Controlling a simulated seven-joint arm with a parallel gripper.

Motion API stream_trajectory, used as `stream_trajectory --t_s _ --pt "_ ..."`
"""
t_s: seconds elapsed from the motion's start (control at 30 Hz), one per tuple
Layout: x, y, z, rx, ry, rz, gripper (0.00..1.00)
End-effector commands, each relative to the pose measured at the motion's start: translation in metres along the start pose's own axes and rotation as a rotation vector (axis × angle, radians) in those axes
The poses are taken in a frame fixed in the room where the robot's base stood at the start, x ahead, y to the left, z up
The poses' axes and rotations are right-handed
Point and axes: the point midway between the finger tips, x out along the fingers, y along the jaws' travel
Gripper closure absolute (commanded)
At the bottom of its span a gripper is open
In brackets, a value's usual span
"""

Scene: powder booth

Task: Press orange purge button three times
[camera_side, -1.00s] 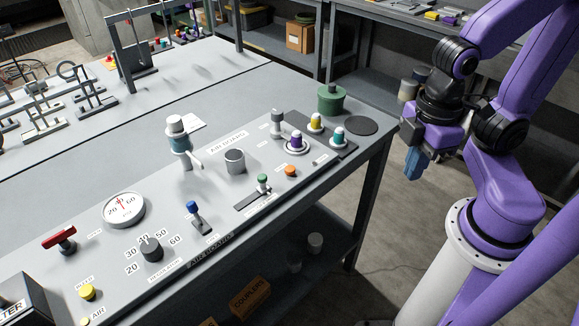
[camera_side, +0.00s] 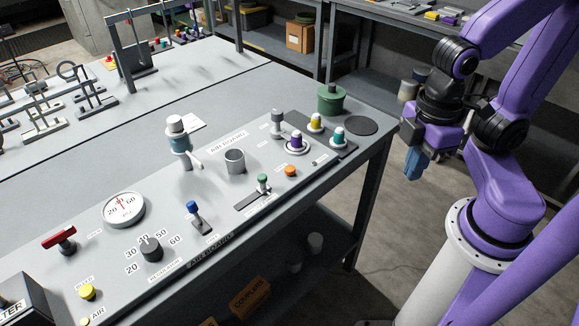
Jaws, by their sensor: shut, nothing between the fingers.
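The orange button (camera_side: 290,171) is a small round cap near the front edge of the grey panel, to the right of the green-knobbed slide lever. Nothing touches it. My gripper (camera_side: 413,172) has blue fingers and is shut and empty. It hangs pointing down beyond the right end of the table, to the right of the orange button and well apart from it.
A green-knobbed lever (camera_side: 263,183), a grey cup-like part (camera_side: 235,161) and a purple-topped fitting (camera_side: 296,141) stand near the button. Teal (camera_side: 338,138) and yellow (camera_side: 315,122) fittings and a green pot (camera_side: 331,99) are at the right end.

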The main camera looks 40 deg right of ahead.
Motion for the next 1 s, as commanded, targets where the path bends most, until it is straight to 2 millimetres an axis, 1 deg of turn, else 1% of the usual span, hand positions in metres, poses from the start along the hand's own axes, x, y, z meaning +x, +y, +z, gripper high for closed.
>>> stream_trajectory --t_s 0.53,0.67,0.77,0.83,0.9,0.97,1.0 --pt "0.000 0.000 0.000 0.002 0.001 -0.001 1.00" --pt "0.001 -0.004 -0.008 0.066 0.025 -0.029 1.00" --pt "0.003 -0.011 -0.025 0.204 0.077 -0.089 1.00" --pt "0.004 -0.016 -0.043 0.353 0.127 -0.149 1.00" --pt "0.003 -0.018 -0.065 0.533 0.183 -0.218 1.00" --pt "0.002 -0.018 -0.085 0.699 0.231 -0.278 1.00" --pt "0.001 -0.015 -0.097 0.812 0.260 -0.316 1.00"
